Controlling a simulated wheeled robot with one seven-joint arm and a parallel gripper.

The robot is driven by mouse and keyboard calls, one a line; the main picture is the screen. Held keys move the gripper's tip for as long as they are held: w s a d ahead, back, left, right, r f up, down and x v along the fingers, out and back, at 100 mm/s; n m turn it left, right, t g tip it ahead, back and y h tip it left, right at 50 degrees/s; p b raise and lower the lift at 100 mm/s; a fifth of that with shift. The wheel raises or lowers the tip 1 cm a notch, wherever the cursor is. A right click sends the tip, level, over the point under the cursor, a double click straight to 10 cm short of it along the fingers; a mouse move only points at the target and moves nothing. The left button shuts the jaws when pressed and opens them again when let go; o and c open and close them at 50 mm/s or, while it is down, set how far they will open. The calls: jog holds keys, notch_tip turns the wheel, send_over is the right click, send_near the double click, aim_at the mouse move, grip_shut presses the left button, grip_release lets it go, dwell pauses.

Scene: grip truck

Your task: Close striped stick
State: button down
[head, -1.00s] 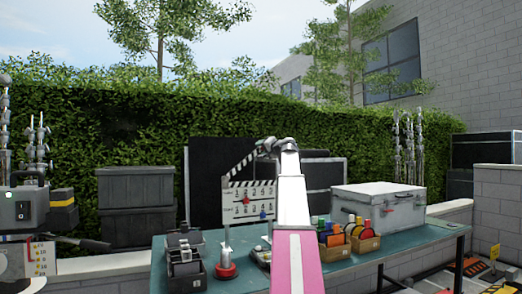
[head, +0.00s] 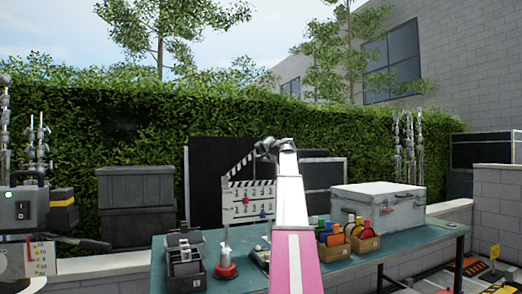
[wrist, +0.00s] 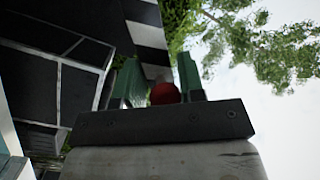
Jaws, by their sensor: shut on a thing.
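The striped stick (head: 239,164) is the black-and-white upper arm of a clapperboard (head: 249,201) on the green table. It is tilted up to the right, with an open wedge between it and the white board. My gripper (head: 262,146) is at the stick's raised right end. In the wrist view, the two green fingers of my gripper (wrist: 159,68) are on either side of the striped stick (wrist: 147,22), shut on it. A red round piece (wrist: 165,93) shows between the fingers. The exact contact is partly hidden.
The green table (head: 330,274) also bears a dark tray (head: 184,268), a red-based post (head: 226,270), wooden boxes of coloured rolls (head: 334,240) and a white case (head: 377,206). Dark panels (head: 217,160) stand behind the clapperboard. The air above the table is clear.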

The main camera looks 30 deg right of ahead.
jog(key=shift+f, duration=0.1)
jog(key=shift+d+f+m, duration=0.3)
jog(key=d+f+m+t, duration=0.2)
jog(key=d+f+m, duration=0.2)
jog(key=f, duration=0.6)
jog(key=shift+s+d+f+m, duration=0.15)
jog(key=shift+f+m, duration=0.1)
jog(key=shift+m, duration=0.75)
jog(key=c, duration=0.9)
grip_release()
